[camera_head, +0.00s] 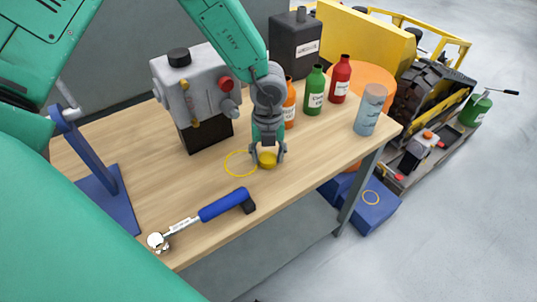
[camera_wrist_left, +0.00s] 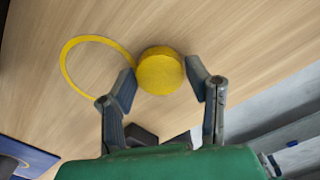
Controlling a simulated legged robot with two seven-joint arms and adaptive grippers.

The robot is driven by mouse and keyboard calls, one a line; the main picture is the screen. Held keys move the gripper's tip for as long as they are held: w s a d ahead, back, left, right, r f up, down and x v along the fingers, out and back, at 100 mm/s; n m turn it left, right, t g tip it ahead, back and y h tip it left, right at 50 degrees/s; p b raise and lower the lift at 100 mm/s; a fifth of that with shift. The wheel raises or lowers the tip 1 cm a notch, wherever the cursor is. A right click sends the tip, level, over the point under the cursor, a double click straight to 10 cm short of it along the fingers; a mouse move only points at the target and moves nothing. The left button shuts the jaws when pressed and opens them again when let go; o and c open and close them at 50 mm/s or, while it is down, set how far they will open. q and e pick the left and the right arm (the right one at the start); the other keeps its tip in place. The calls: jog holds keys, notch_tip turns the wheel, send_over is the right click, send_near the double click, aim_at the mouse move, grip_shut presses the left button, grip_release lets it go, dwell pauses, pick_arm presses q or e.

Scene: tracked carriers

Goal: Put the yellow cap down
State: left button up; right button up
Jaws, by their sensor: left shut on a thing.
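The yellow cap (camera_head: 268,160) is a short round disc between the fingertips of my left gripper (camera_head: 268,155), over the wooden table (camera_head: 300,175). The left wrist view also shows the cap (camera_wrist_left: 160,72) between the two fingers of the left gripper (camera_wrist_left: 162,84), which is shut on it. A thin yellow ring (camera_head: 227,164) lies on the tabletop just left of the cap; it also shows in the left wrist view (camera_wrist_left: 63,62). I cannot tell whether the cap touches the wood. My right gripper is not in view.
A grey machine unit (camera_head: 195,85) stands behind the gripper. An orange bottle (camera_head: 289,103), green bottle (camera_head: 314,92), red bottle (camera_head: 341,80) and grey cylinder (camera_head: 370,108) stand behind and right. A blue-handled tool (camera_head: 223,205) lies in front. The tabletop right of the cap is clear.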

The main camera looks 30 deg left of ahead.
aim_at(266, 156)
pick_arm(q)
jog(key=shift+a, duration=0.35)
jog(key=o, duration=1.1)
jog(key=shift+a+f, duration=0.1)
jog(key=shift+a, duration=0.15)
jog(key=shift+d+r, duration=0.25)
jog(key=shift+d, duration=0.2)
jog(key=r, duration=0.4)
jog(key=r+p, duration=0.1)
jog(key=r, duration=0.2)
jog(key=shift+a, duration=0.35)
jog(key=shift+d+r, duration=0.1)
jog(key=shift+d, duration=0.05)
jog(key=shift+d, duration=0.15)
